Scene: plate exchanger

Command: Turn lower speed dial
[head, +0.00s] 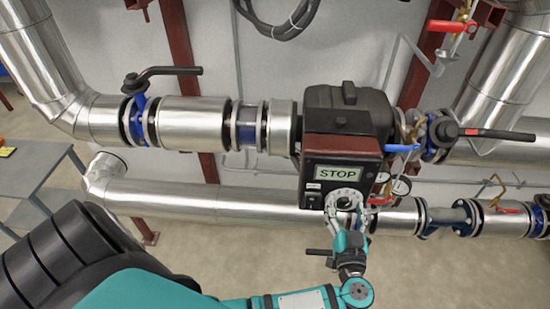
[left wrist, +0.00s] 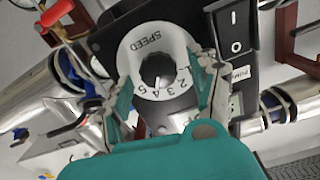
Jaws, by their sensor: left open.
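The speed dial (head: 345,200) sits on the lower front of the dark red control box (head: 341,146), under a display reading STOP (head: 338,174). In the left wrist view it is a white ring marked SPEED with numbers, around a black knob (left wrist: 158,68). The ring is seen upside down, and I cannot clearly read the knob's setting. My left gripper (head: 347,212) is open in front of the dial. In the left wrist view its fingers (left wrist: 163,76) stand on either side of the ring. I cannot tell whether they touch it. My right gripper is not in view.
A black rocker switch (left wrist: 235,30) is close beside the right finger in the left wrist view. Silver pipes (head: 195,122) run left and right of the box, with a black valve lever (head: 172,71) above. Round gauges (head: 401,186) and a blue lever (head: 402,148) are at the box's right.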

